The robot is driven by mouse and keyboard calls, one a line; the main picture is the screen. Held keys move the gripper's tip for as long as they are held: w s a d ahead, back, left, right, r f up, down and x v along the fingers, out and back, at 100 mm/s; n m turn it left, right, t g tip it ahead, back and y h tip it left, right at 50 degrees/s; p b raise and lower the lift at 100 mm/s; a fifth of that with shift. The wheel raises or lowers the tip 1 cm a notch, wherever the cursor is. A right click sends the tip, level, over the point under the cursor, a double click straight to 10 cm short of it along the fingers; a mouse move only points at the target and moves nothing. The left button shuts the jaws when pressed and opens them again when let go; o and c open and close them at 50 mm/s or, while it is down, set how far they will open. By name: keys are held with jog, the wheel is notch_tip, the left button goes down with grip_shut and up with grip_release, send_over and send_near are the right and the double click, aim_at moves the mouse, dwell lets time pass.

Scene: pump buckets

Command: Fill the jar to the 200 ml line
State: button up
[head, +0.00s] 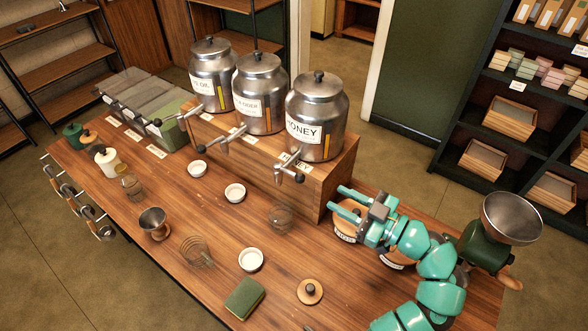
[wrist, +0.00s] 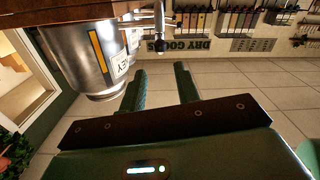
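A small clear glass jar (head: 281,217) stands on the wooden counter, in front of the honey dispenser (head: 317,112). Its level lines are too small to read. Another small glass vessel (head: 132,187) stands at the left. Three steel dispensers with front taps stand on a wooden riser; the others are the cider one (head: 260,90) and the oil one (head: 212,72). My gripper (head: 344,202) is open and empty, right of the honey tap (head: 290,175) and apart from it. The wrist view shows the open fingers (wrist: 160,75), the honey dispenser (wrist: 75,55) and its tap knob (wrist: 160,45).
A grinder (head: 485,245) stands at the right. The riser (head: 340,180) edges the space beside my gripper.

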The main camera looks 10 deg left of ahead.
aim_at(302, 179)
jog(key=p+x, duration=0.2)
jog(key=x, duration=0.4)
jog(key=p+x, duration=0.3)
jog(key=x, duration=0.3)
jog(key=shift+r, duration=0.25)
jog(key=shift+f+p+x, duration=0.2)
jog(key=shift+p+x, duration=0.15)
jog(key=shift+x, duration=0.55)
grip_shut()
